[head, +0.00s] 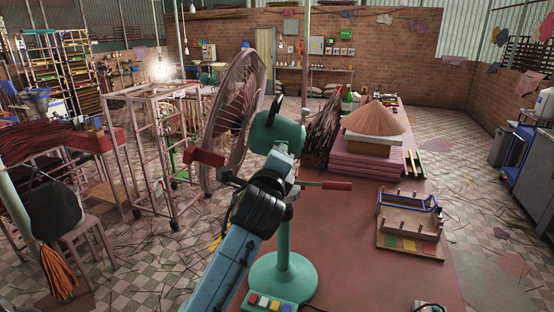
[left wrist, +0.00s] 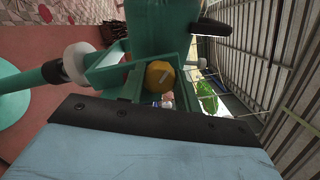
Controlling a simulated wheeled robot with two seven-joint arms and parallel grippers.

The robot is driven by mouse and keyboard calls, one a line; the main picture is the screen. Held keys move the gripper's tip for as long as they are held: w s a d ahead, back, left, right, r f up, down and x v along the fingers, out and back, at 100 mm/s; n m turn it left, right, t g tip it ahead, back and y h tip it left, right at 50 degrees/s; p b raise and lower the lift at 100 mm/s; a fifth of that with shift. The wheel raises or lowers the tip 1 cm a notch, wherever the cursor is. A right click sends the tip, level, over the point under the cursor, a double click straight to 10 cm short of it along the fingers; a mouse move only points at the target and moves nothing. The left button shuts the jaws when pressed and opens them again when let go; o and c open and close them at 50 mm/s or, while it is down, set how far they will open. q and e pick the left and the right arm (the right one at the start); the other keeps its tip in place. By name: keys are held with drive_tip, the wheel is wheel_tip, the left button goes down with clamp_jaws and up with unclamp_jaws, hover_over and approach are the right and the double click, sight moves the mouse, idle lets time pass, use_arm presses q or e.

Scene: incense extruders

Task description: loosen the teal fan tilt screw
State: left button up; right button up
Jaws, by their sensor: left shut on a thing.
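The teal fan stands on the red table, with its round base (head: 283,278), upright stem and teal motor housing (head: 277,135). Its wire cage (head: 235,115) faces left. My left gripper (head: 281,166) is at the joint just below the housing, shut, and hides most of that joint in the head view. In the left wrist view a yellow knob with a pale mark, which looks like the tilt screw (left wrist: 160,75), sits against the teal bracket (left wrist: 103,72), beyond the black edge of my gripper. The fingertips are not clear there. My right gripper is not in view.
Red-ended bars show left (head: 205,157) and right (head: 337,185) of my left gripper; I cannot tell what they belong to. A wooden rack with a blue frame (head: 410,225) and a brown cone (head: 376,118) on stacked boards lie right on the table. Coloured buttons mark the fan's foot.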

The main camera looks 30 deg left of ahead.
use_arm(q)
drive_tip(key=shift+f+n, duration=0.1)
drive_tip(key=shift+n, duration=4.9)
drive_tip(key=o, duration=1)
